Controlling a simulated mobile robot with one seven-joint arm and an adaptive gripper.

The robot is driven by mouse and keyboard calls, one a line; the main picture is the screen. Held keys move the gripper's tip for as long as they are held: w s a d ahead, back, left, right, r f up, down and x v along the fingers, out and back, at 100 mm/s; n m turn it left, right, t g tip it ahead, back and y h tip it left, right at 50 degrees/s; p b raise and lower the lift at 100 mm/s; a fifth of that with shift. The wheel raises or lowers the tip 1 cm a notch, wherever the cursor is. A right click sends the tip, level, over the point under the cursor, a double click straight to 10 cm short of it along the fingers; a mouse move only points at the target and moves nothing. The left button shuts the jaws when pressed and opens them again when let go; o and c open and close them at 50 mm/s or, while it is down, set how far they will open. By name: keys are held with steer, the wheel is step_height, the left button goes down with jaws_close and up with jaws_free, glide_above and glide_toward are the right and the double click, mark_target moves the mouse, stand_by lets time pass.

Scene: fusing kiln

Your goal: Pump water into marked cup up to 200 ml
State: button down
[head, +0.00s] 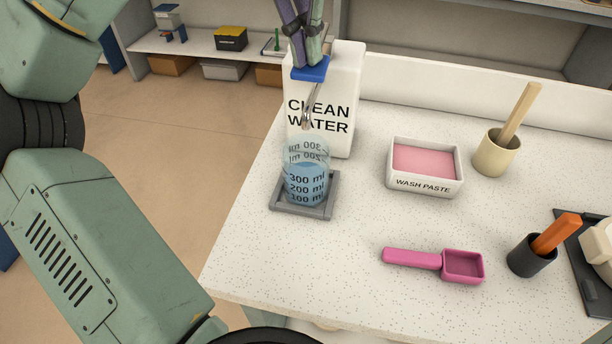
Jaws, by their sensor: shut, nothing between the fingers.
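A white jug labelled CLEAN WATER (342,95) stands at the back left of the counter. Its blue pump head (312,71) is on top, with a metal spout (311,97) pointing down over the cup. My gripper (306,58) is shut and empty, its fingertips at the top of the pump head; whether they press on it, I cannot tell. The clear marked cup (306,172) stands upright on a grey square tray (318,209) below the spout. It holds blue-tinted water; the surface looks around the upper front marks, but the exact level is hard to read.
To the right are a wash paste tub (425,180), a beige pot (496,158) with a wooden handle, a pink scoop (412,258) and a black cup (529,257) with an orange handle. The counter's left edge is close to the tray. The counter's front middle is clear.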

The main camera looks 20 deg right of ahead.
steer(key=shift+f, duration=0.4)
step_height(320, 180, up, 4)
steer(key=p, duration=0.3)
steer(key=shift+f+p, duration=0.2)
steer(key=shift+p, duration=0.15)
steer(key=shift+r, duration=2.5)
